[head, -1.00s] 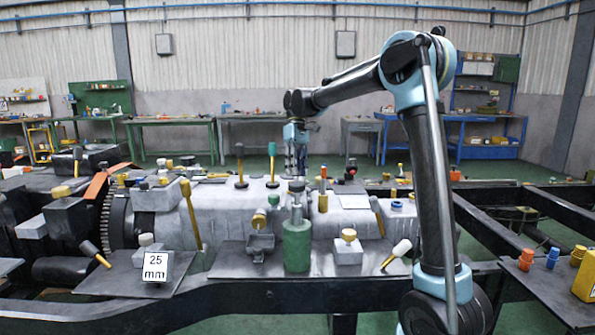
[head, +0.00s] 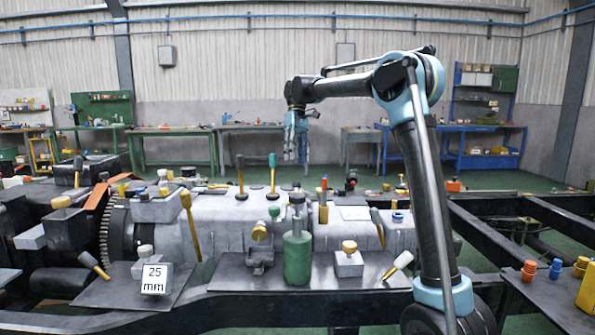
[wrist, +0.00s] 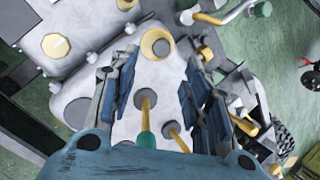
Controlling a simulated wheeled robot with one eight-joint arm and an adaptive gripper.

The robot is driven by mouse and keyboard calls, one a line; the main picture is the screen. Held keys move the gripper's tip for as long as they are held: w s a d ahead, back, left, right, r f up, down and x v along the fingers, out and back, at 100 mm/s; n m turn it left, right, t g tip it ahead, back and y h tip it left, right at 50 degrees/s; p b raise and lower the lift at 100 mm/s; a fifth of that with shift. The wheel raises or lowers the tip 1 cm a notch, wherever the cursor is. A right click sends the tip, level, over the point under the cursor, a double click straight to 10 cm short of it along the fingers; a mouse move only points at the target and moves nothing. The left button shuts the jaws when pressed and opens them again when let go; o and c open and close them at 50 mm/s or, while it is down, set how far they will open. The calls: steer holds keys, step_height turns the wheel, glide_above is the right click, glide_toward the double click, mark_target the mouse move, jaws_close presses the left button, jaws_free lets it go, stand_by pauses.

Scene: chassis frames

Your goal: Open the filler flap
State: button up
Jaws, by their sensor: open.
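My gripper (head: 298,158) hangs from the arm with its fingers down, above the far side of the grey machine housing (head: 225,215). In the wrist view my gripper (wrist: 158,88) is open, its two blue-grey fingers well apart and nothing held between them. A yellow ring with a grey centre (wrist: 155,36) lies on the pale housing beyond the fingertips. I cannot tell which part is the filler flap. Two yellow rods (wrist: 145,102) show between the fingers, one with a green end; they look lower than the gripper. My fingers hide some of the housing.
A green cylinder (head: 297,258) stands upright on the front plate. A grey block with a yellow knob (head: 349,262) and a "25 mm" sign (head: 156,279) are also in front. Yellow levers stick up from the housing. Black frame rails (head: 500,225) run right. The air around my gripper looks clear.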

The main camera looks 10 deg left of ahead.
steer(key=shift+v, duration=1.45)
